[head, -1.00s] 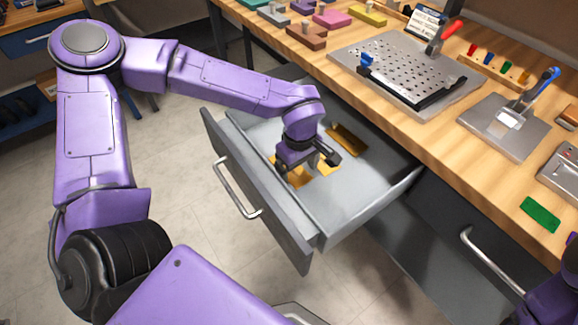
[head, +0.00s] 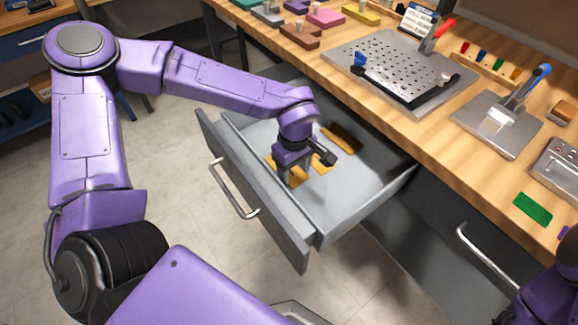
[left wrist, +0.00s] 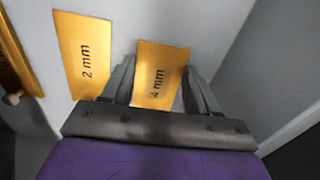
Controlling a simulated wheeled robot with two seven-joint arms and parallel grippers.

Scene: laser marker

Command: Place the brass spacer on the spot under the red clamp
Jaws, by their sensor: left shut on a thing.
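My left gripper (head: 297,172) points down into the open drawer. In the left wrist view its fingers (left wrist: 160,88) are shut on a brass spacer marked "4 mm" (left wrist: 158,72), one finger at each side. A second brass spacer, marked "2 mm" (left wrist: 84,58), lies just left of it on the drawer floor. The red clamp (head: 438,36) stands on the bench at the back edge of a grey perforated plate (head: 350,50). The spot under the clamp is too small to make out.
The drawer (head: 365,195) is pulled out below the bench. Another brass piece (head: 342,138) lies near its back. The blue clamp (head: 530,86) stands on a smaller plate to the right. A green plate (head: 533,209) lies near the bench's front edge. Coloured blocks line the far end.

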